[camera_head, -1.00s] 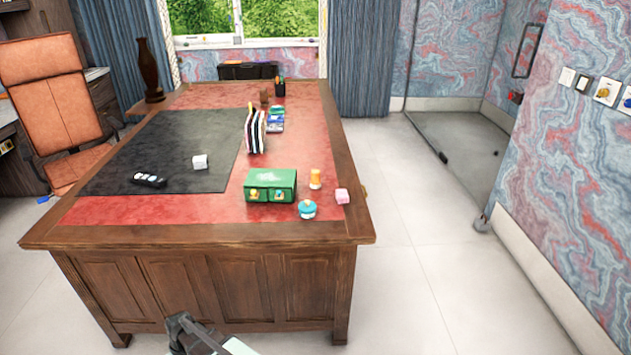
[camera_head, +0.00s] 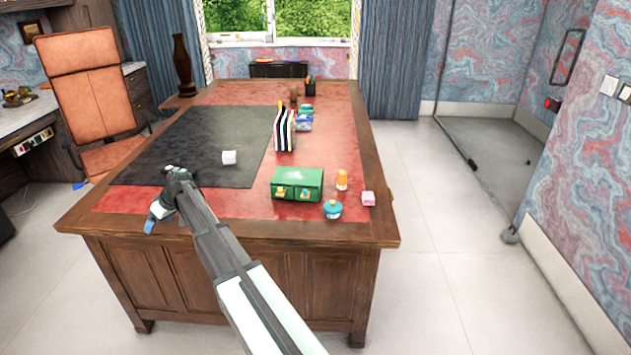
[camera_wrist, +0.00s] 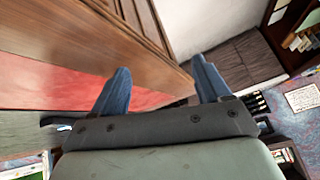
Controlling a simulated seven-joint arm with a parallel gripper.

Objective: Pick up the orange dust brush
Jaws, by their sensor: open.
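A small upright orange object (camera_head: 342,180) stands on the red desk top, right of the green box. It is the only small orange thing I see on the desk, but it is too small to tell whether it is the dust brush. My gripper (camera_head: 155,217) is over the desk's front left edge, well to the left of the orange object. In the wrist view my gripper (camera_wrist: 161,85) has its two blue fingers wide apart with nothing between them. The orange object is not recognisable in the wrist view.
A green box (camera_head: 297,184), a turquoise round pot (camera_head: 332,210) and a pink block (camera_head: 368,198) are near the orange object. Upright books (camera_head: 284,130) stand behind the green box. My arm hides part of the front left.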

